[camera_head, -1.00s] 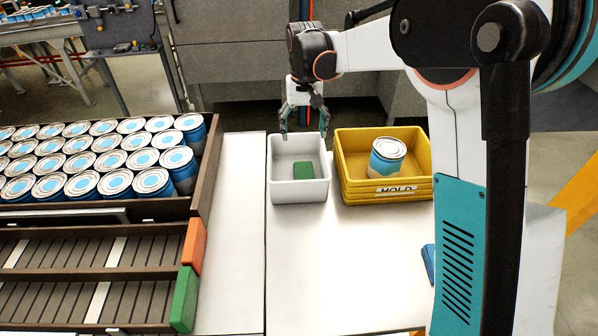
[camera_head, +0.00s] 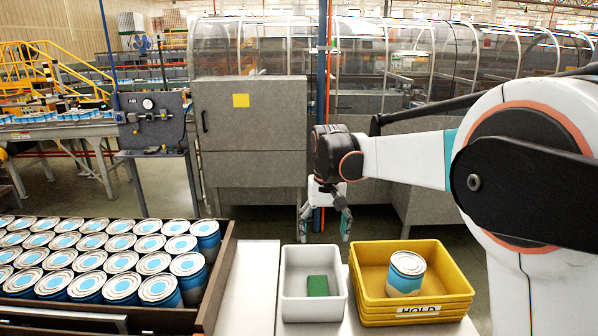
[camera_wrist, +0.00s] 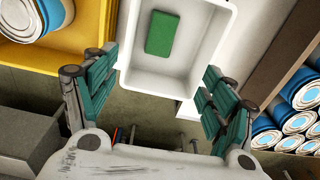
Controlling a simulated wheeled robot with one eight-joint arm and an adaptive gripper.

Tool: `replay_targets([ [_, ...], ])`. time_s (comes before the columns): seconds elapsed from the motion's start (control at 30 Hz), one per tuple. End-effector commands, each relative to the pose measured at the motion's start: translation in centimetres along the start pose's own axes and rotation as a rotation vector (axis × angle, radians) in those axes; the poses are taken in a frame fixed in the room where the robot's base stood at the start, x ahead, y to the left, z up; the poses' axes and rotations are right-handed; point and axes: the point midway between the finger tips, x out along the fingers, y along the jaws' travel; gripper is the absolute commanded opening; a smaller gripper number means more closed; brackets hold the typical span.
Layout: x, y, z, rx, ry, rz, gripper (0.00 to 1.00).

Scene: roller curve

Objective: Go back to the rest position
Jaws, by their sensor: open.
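My gripper (camera_head: 324,222) is open and empty in the head view, hanging from the arm above and behind the white bin. In the wrist view my gripper (camera_wrist: 155,100) shows its two green-padded fingers spread wide with nothing between them. The white bin (camera_head: 287,285) stands on the pale table with a green block (camera_head: 318,286) lying inside. The wrist view also shows the white bin (camera_wrist: 215,60) and the green block (camera_wrist: 162,33) beyond the fingertips.
A yellow bin (camera_head: 440,270) marked HOLD, right of the white bin, holds one blue-and-white can (camera_head: 405,275). A tray of several cans (camera_head: 100,265) lies at left. A grey cabinet (camera_head: 250,140) and a clear-covered machine (camera_head: 400,60) stand behind.

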Motion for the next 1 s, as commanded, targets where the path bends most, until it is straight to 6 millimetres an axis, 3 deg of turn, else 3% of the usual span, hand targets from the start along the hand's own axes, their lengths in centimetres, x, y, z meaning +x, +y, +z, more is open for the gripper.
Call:
replay_targets([
  [0.33,0.1,4.4,8.2,0.011,0.151,-0.015,0.77],
  [0.57,1.5,6.9,14.1,0.017,0.257,-0.018,0.77],
  [0.77,4.1,8.7,19.4,0.022,0.347,-0.015,0.77],
  [1.0,8.7,10.4,25.4,0.028,0.456,-0.005,0.77],
])
